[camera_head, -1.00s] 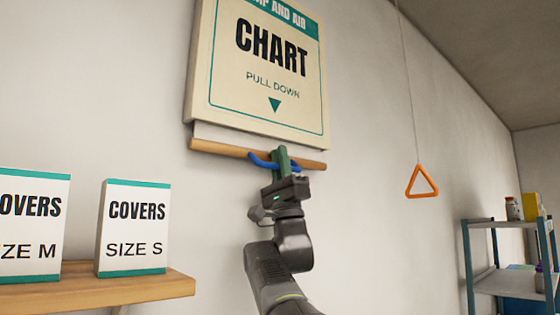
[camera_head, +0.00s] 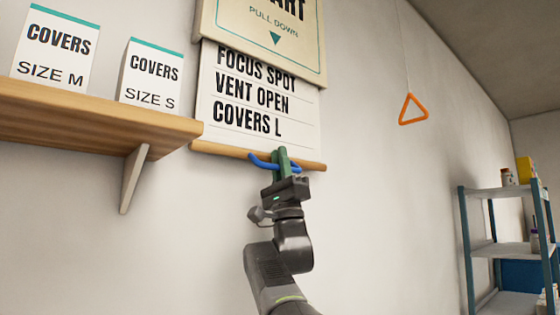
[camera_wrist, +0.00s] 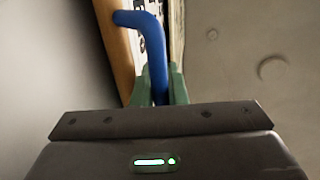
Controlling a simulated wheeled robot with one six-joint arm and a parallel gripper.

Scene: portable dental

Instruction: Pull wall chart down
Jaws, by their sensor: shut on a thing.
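The wall chart's cream case (camera_head: 262,68) hangs on the wall at the top of the head view, with "PULL DOWN" and a green arrow on it. A white sheet (camera_head: 309,128) hangs out below the case and reads "FOCUS SPOT, VENT OPEN, COVERS L". A wooden bar (camera_head: 222,150) runs along the sheet's bottom edge. A blue handle (camera_head: 262,162) is on the bar, and it also shows in the wrist view (camera_wrist: 152,45). My gripper (camera_head: 283,162) is shut on the blue handle with its green fingers. The fingers hide part of the handle.
A wooden shelf (camera_head: 90,114) with boxes of covers, size M (camera_head: 56,50) and size S (camera_head: 151,78), is on the wall at left. An orange triangular pull (camera_head: 413,110) hangs on a cord at right. A blue metal rack (camera_head: 466,235) stands at far right.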

